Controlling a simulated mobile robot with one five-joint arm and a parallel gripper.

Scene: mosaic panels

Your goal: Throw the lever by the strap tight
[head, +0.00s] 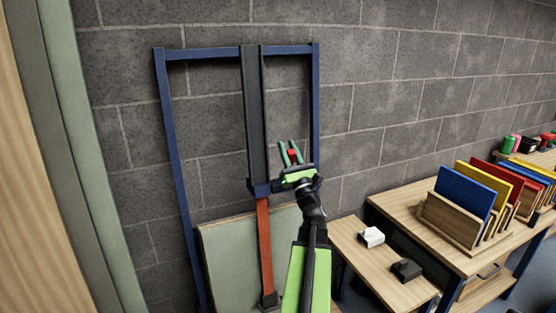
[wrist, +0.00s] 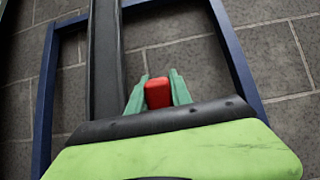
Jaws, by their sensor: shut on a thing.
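My gripper (head: 288,148) has green fingers and is shut on the red lever knob (head: 292,154), at the right of the blue frame's middle post. In the wrist view the red knob (wrist: 158,92) sits between my two fingers. The lever's shaft and pivot are hidden behind my gripper. An orange-red strap (head: 264,240) runs straight down from the blue block (head: 262,188) to a dark foot near the floor.
The blue frame (head: 166,120) stands against a grey block wall. A pale green panel (head: 228,255) leans behind the strap. At the right, a low wooden bench (head: 375,265) carries a white and a black block, and a table holds coloured boards (head: 465,200) in a rack.

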